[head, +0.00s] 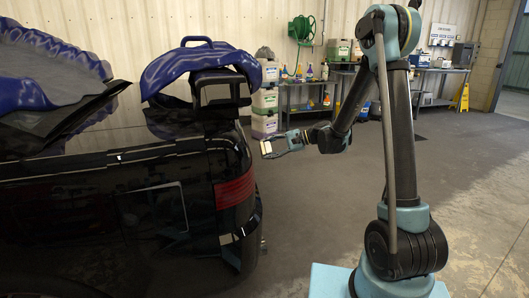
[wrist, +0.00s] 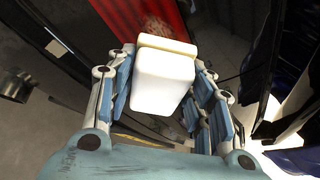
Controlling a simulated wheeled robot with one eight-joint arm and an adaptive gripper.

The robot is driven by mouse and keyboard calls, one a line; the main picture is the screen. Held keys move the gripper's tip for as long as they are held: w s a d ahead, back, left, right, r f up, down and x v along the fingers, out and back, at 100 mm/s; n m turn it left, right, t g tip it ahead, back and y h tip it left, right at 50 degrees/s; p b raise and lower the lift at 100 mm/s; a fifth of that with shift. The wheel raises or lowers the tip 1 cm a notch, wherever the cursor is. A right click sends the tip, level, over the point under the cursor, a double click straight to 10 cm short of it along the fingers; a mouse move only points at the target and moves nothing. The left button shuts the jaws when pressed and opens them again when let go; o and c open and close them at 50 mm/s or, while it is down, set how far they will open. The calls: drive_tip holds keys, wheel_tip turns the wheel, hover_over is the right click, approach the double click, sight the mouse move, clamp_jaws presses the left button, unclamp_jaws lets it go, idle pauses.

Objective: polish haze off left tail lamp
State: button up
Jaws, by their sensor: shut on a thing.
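The red tail lamp (head: 235,190) is set in the rear corner of the black car (head: 90,210) in the head view. My gripper (head: 270,147) is shut on a white block with a pale yellow pad (head: 265,147), right of the car's corner and higher than the lamp. In the wrist view, my gripper (wrist: 164,70) has its fingers on both sides of the white block (wrist: 162,80). The ribbed red lamp (wrist: 145,15) shows beyond it, with a paler, speckled patch near its lower end. The block hides part of what lies behind. It appears apart from the lamp.
Blue-and-black items (head: 203,65) rise above the car's rear. Stacked containers (head: 265,100) stand behind my gripper. A bench with bottles (head: 310,85) and a yellow floor sign (head: 463,97) are at the back. The grey floor (head: 310,200) between car and arm is clear.

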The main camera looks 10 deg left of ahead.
drive_tip(key=shift+w+d, duration=0.2)
drive_tip(key=shift+d, duration=0.25)
drive_tip(key=shift+w+d, duration=0.1)
drive_tip(key=d, duration=0.1)
drive_tip(key=w+d, duration=0.1)
drive_tip(key=shift+d+r, duration=0.25)
drive_tip(key=shift+d, duration=0.05)
drive_tip(key=shift+a, duration=0.1)
idle(0.4)
drive_tip(key=shift+s+a+f, duration=0.15)
drive_tip(key=shift+s+a, duration=0.35)
drive_tip(key=shift+a, duration=0.5)
drive_tip(key=shift+s+a+f, duration=0.1)
drive_tip(key=shift+s+a, duration=0.35)
drive_tip(key=shift+a, duration=0.55)
drive_tip(key=shift+s+a+f, duration=0.15)
drive_tip(key=shift+s+a, duration=0.35)
drive_tip(key=shift+a, duration=0.5)
drive_tip(key=shift+s+a+f, duration=0.1)
drive_tip(key=shift+s+a, duration=0.1)
drive_tip(key=shift+a, duration=0.25)
drive_tip(key=shift+s+a, duration=0.2)
drive_tip(key=shift+a, duration=0.25)
drive_tip(key=shift+s, duration=0.1)
